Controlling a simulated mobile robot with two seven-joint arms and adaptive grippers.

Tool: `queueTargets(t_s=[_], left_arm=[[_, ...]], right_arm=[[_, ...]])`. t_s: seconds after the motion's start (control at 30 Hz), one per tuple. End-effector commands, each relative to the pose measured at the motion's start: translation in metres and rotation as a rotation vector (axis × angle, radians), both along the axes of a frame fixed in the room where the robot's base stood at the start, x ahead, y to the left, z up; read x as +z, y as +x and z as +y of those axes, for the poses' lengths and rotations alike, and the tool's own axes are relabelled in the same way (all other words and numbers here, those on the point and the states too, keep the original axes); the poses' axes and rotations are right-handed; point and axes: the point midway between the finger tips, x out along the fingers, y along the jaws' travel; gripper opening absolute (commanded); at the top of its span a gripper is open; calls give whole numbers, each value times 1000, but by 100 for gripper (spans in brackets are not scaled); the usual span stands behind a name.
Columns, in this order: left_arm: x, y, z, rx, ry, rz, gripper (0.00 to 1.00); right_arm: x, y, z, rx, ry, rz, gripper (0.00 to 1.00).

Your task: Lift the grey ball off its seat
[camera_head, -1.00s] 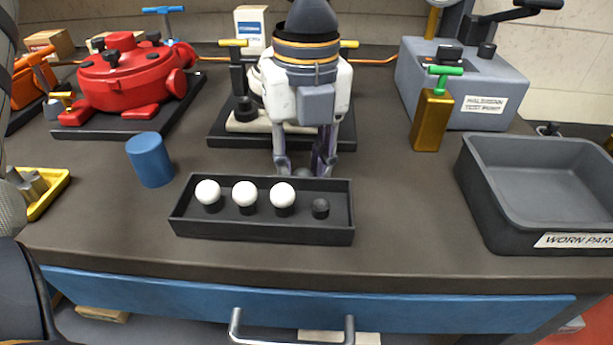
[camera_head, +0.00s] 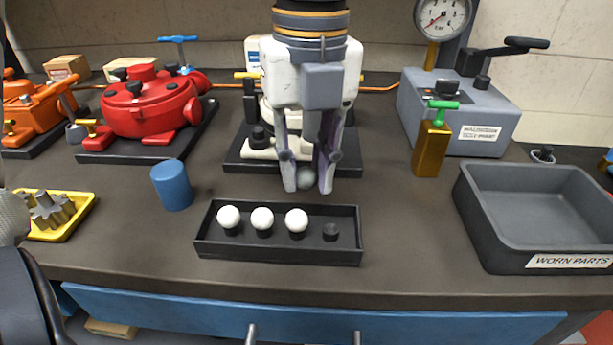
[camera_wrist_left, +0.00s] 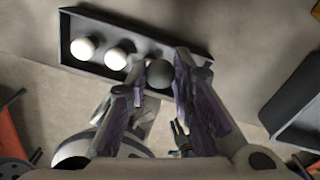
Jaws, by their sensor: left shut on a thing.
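My left gripper (camera_head: 307,185) comes down from the top of the head view. It is shut on the grey ball (camera_head: 306,178), which sits between its two fingertips. The ball also shows between the fingers in the left wrist view (camera_wrist_left: 160,74). In the head view, gripper and ball appear just beyond the back edge of the black tray (camera_head: 280,253), clear of the seats. The rightmost seat (camera_head: 330,231) is a short dark post with nothing on it. My right gripper is not in view.
Three white balls (camera_head: 262,218) sit on the tray's other seats. A blue cylinder (camera_head: 172,186) and a yellow tray (camera_head: 62,232) stand left. A grey bin (camera_head: 540,262) labelled "WORN PARTS" and a brass block (camera_head: 429,150) stand right. Pump-like machines line the back.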

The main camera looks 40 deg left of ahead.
Motion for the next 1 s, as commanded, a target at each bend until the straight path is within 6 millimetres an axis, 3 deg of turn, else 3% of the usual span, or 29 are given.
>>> queueTargets(t_s=[0.03, 0.07, 0.2, 0.4, 0.7, 1.0], left_arm=[[27, -13, -3, -1, 2, -31, 4], [34, -20, -5, -1, 2, -32, 4], [48, -62, -16, -2, 4, -27, 4], [54, -92, -27, -1, -1, -2, 4], [86, -100, -29, 2, 0, -1, 4], [88, -100, -29, 1, 0, -1, 4]], right_arm=[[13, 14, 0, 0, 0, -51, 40], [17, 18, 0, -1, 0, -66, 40], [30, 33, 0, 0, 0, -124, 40], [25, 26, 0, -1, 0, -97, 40], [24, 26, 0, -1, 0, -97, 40], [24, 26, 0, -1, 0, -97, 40]])
